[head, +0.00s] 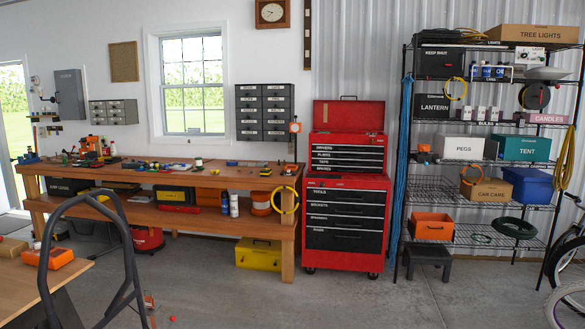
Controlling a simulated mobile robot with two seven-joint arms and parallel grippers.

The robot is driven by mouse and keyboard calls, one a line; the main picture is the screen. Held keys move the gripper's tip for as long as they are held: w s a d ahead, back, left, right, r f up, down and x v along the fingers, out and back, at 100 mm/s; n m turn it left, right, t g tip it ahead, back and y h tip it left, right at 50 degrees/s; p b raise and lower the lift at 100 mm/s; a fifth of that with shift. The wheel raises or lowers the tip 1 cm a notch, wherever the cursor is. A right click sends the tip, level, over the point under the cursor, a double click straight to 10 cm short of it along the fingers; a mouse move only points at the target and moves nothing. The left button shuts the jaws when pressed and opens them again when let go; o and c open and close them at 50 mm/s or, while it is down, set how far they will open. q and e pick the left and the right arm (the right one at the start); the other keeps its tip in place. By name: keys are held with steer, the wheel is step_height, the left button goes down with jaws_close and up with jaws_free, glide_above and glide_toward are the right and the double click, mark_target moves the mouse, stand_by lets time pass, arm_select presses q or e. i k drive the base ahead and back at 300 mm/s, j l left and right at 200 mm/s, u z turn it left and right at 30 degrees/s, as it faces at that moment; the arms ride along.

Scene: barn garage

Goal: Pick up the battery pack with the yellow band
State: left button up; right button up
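I cannot make out a battery pack with a yellow band for certain. The wooden workbench (225,178) along the back wall carries many small tools and parts, too small to tell apart. A small dark item with an orange-yellow part (265,172) lies near the bench's right end; I cannot tell what it is. Neither of my grippers is in view.
A red tool chest (346,182) stands right of the bench, then a wire shelf rack (480,165) with boxes. A dark tubular frame (82,200) and a wooden tabletop (30,283) are at the near left. The concrete floor (240,300) is mostly open.

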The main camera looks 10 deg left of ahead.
mark_target(266, 172)
steer(key=i+j+u, duration=0.1)
steer(key=i+u, duration=0.15)
steer(key=i, duration=0.6)
steer(key=i+l, duration=0.1)
steer(key=i, duration=2.7)
steer(key=i+j+z, duration=0.1)
steer(key=i+j, duration=0.25)
steer(key=i, duration=0.2)
steer(key=i+j+z, duration=0.1)
steer(key=i+j, duration=0.3)
steer(key=i, duration=0.15)
